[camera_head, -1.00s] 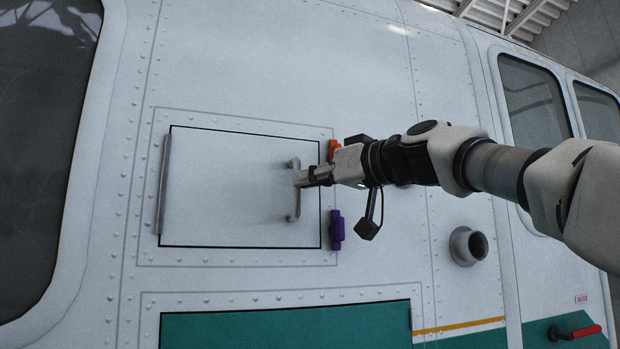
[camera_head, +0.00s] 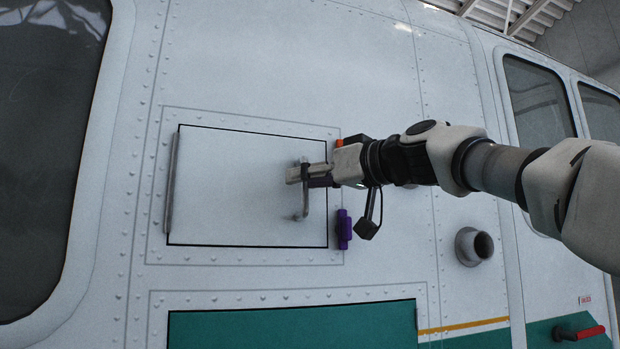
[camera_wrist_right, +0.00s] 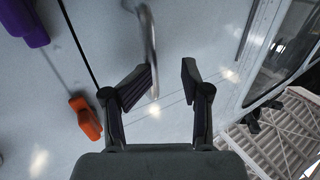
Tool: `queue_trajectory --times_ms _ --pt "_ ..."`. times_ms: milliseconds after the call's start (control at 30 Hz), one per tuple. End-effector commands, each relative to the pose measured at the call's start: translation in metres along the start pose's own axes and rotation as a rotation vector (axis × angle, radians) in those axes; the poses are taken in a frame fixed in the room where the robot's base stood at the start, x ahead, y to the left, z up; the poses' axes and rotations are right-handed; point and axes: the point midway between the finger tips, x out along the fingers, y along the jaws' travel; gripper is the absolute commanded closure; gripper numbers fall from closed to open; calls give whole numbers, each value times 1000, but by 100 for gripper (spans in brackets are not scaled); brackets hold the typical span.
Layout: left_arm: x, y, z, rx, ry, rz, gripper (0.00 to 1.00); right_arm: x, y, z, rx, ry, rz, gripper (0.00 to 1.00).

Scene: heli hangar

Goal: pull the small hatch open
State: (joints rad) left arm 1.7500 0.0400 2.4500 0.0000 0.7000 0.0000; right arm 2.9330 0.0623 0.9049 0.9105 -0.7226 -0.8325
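The small hatch (camera_head: 235,195) is a white panel with a dark outline on the helicopter's side. It appears flush and shut. Its grey bar handle (camera_head: 305,203) stands upright near the right edge; the handle also shows in the right wrist view (camera_wrist_right: 149,45). My right gripper (camera_head: 303,173) is at the handle, its fingers partly covering the bar's upper part. In the right wrist view my right gripper (camera_wrist_right: 168,78) has its fingers apart, with the bar close to the left finger. I cannot tell whether they touch. My left gripper is not in view.
An orange latch (camera_head: 340,142) and a purple latch (camera_head: 344,229) sit beside the hatch's right edge. A hinge bar (camera_head: 172,183) runs along its left edge. A round pipe stub (camera_head: 474,245) sticks out at lower right. A teal panel (camera_head: 290,330) lies below.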

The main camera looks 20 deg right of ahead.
Motion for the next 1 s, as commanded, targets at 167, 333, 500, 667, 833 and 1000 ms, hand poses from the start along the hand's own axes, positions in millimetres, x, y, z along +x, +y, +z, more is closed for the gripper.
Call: queue_trajectory --times_ms 167,333,500,667,833,1000 --pt "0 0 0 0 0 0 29 1 -1 1 0 -3 -2 61" --pt "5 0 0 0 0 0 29 -2 -1 3 0 -2 -3 61" --pt "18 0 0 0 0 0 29 -16 0 4 -1 0 -3 61" --pt "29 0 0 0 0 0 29 -31 2 4 0 1 -1 61" --pt "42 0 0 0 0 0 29 -44 4 3 -2 3 -2 61" --pt "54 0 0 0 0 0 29 -59 5 4 -2 2 0 61"
